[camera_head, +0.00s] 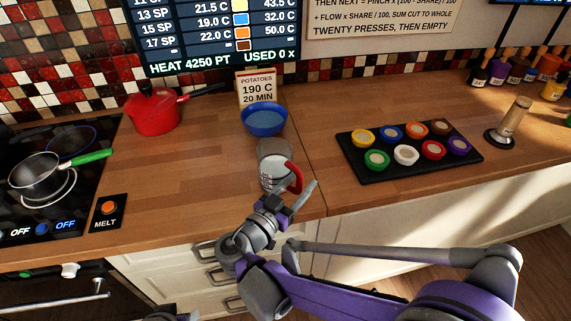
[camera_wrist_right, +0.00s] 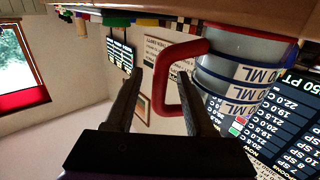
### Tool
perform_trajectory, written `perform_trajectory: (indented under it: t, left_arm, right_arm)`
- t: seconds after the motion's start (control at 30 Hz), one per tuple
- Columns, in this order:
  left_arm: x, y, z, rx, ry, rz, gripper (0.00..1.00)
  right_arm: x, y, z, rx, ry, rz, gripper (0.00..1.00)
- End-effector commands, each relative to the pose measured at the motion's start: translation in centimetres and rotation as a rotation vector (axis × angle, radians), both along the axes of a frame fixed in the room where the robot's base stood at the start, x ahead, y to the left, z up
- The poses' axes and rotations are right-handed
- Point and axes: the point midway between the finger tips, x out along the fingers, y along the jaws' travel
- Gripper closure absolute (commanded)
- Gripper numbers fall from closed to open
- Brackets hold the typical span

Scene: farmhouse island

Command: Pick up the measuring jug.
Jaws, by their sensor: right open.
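The measuring jug (camera_head: 273,181) stands on the wooden counter near its front edge, with its red handle on the right. In the right wrist view the jug (camera_wrist_right: 236,88) is clear with blue bands and "ML" marks, and its red handle (camera_wrist_right: 161,85) is close to my gripper. My right gripper (camera_head: 294,196) is open beside the handle. In the wrist view the handle's outer bar shows between the two fingers of the gripper (camera_wrist_right: 162,74); I cannot tell whether they touch it.
A red pot (camera_head: 153,110) and a hob with a pan (camera_head: 42,174) are at left. A black tray (camera_head: 375,173) of coloured pots is at right. Counter left of the jug is clear.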

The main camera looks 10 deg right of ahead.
Motion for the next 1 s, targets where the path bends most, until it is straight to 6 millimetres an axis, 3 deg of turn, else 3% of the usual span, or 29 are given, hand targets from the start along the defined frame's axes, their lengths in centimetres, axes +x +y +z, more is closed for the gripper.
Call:
perform_trajectory:
  t: [0.3, 0.6, 1.0]
  left_arm:
    - [-0.02, 0.0, -0.03, 0.0, 0.0, 0.0, 0.5]
    - [-0.01, 0.0, -0.02, 0.0, 0.0, 0.0, 0.5]
    - [-0.01, 0.0, -0.02, 0.0, 0.0, 0.0, 0.5]
  right_arm:
    - [-0.09, 0.04, 0.0, 0.0, 0.0, 0.0, 0.47]
    - [-0.08, 0.04, 0.0, 0.0, 0.0, 0.0, 1.0]
    - [-0.07, 0.04, -0.01, 0.0, 0.0, 0.0, 1.0]
